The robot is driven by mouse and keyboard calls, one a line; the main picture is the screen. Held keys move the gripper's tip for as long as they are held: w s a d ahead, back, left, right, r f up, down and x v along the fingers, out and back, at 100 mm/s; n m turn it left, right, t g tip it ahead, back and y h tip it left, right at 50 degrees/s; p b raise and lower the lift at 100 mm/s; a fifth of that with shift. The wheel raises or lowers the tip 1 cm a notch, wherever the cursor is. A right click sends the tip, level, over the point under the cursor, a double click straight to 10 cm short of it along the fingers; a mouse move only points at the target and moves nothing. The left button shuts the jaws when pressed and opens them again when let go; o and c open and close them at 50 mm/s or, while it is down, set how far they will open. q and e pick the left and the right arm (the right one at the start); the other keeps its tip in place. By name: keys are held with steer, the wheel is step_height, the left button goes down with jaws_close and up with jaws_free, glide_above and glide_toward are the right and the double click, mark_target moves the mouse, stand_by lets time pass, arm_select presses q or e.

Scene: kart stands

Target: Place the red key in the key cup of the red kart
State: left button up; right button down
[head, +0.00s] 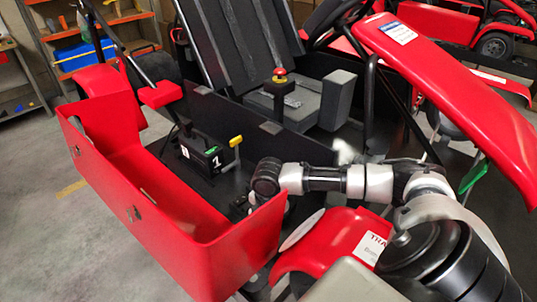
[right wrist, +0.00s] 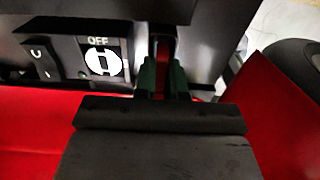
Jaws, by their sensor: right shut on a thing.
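The red kart (head: 160,215) fills the middle of the head view, with its side pod in front. My right arm reaches in from the right, and its gripper end is low behind the pod's red wall, mostly hidden. In the right wrist view my right gripper (right wrist: 163,84) has its dark green fingertips shut on a narrow red piece (right wrist: 161,84), seemingly the red key. Most of it is hidden between the fingers. The fingertips are close to a black kart panel, right of a white round dial marked OFF (right wrist: 103,62). I cannot make out the key cup clearly. My left gripper is not in view.
A black box with a "1" (head: 200,155) and a yellow lever (head: 235,150) stand inside the kart, left of my arm. A red-topped button (head: 279,75) is farther back. Red bodywork lies close around the wrist. A black rocker switch (right wrist: 40,60) is left of the dial.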

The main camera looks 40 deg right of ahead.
steer(key=c, duration=1.2)
jaws_free()
step_height(320, 180, up, 12)
steer(key=b, duration=0.1)
steer(key=shift+a, duration=0.1)
